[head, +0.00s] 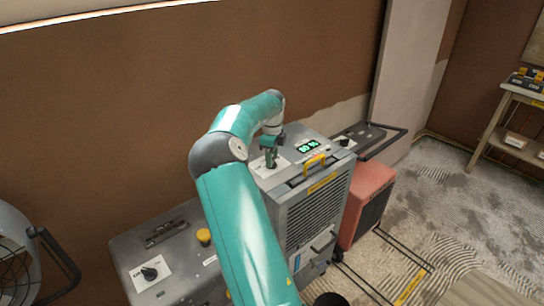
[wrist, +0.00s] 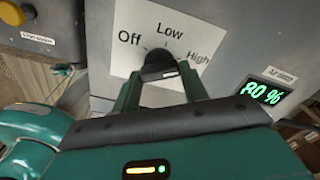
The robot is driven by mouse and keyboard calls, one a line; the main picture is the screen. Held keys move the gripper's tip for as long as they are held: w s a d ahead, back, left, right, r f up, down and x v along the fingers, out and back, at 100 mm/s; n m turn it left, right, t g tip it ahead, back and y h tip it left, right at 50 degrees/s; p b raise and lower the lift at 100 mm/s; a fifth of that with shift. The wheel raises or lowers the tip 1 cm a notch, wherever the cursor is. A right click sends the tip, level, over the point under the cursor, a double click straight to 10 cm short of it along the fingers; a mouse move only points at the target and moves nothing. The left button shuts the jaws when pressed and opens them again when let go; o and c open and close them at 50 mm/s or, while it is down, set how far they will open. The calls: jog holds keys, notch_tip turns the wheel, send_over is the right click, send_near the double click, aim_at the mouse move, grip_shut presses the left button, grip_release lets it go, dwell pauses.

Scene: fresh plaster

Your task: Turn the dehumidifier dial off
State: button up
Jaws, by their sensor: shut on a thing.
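The grey dehumidifier (head: 318,215) stands against the brown wall in the head view, with a yellow handle and a lit green display on top. Its black dial (wrist: 158,65) sits on a white plate (wrist: 190,22) marked Off at left, Low at top and High at right in the wrist view. My gripper (wrist: 162,77) is shut on the dial, one teal finger on each side. In the head view my gripper (head: 270,160) reaches down to the top panel and largely hides the dial. I cannot tell which mark the dial points to.
The display (wrist: 262,92) reads 80 %. A grey unit with another black knob (head: 149,273) and a yellow button (head: 204,236) stands at left. A red unit (head: 368,205) stands right of the dehumidifier. A fan (head: 20,260) is far left, a wooden shelf (head: 510,125) far right.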

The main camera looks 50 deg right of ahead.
jog(key=shift+n, duration=0.4)
jog(key=n, duration=1)
jog(key=shift+w+d, duration=0.1)
jog(key=n, duration=0.3)
jog(key=shift+n, duration=0.3)
jog(key=n, duration=0.4)
jog(key=shift+n, duration=0.3)
jog(key=n, duration=0.4)
jog(key=shift+w+n, duration=0.15)
jog(key=shift+n, duration=0.25)
jog(key=o, duration=1)
